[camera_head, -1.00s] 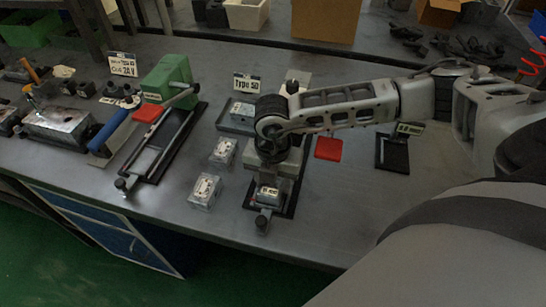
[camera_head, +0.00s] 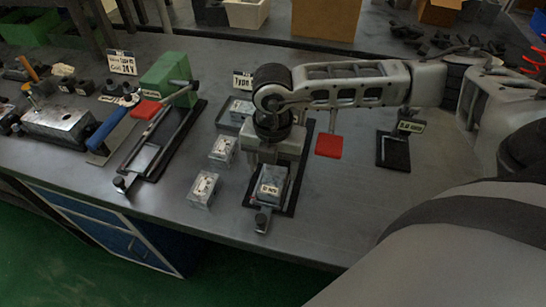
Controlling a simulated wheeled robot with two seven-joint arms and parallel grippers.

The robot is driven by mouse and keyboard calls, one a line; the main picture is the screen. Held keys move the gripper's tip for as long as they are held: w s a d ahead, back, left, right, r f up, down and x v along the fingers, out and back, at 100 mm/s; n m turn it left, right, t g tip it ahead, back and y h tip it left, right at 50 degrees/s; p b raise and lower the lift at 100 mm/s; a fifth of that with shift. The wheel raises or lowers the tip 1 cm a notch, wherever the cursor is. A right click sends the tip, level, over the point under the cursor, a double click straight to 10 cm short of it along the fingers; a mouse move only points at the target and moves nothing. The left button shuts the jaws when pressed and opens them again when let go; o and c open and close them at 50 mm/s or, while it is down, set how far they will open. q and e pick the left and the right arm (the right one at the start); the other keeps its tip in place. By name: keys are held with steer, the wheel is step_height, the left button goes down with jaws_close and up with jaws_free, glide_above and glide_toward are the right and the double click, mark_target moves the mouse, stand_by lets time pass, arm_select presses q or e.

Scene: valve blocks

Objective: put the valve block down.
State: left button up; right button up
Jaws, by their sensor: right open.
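A grey valve block (camera_head: 268,189) with a small white label sits at the front of a black fixture (camera_head: 291,195) near the table's front edge. My right gripper (camera_head: 270,165) points down just behind and above the block. It is open, and the block looks clear of it. The fingertips are partly hidden, so I cannot tell the exact gap. Two similar valve blocks, one nearer (camera_head: 203,187) and one farther (camera_head: 222,150), lie on the table to the left. My left gripper is not in view.
A red plate (camera_head: 329,146) is just right of my right gripper. A green-bodied fixture (camera_head: 166,78) stands to the left, with a metal block (camera_head: 58,124) farther left. A small black stand (camera_head: 393,150) is on the right. The table's front right is clear.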

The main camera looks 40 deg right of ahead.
mark_target(273, 180)
step_height(273, 180, up, 7)
steer(key=shift+b, duration=0.35)
stand_by(0.3)
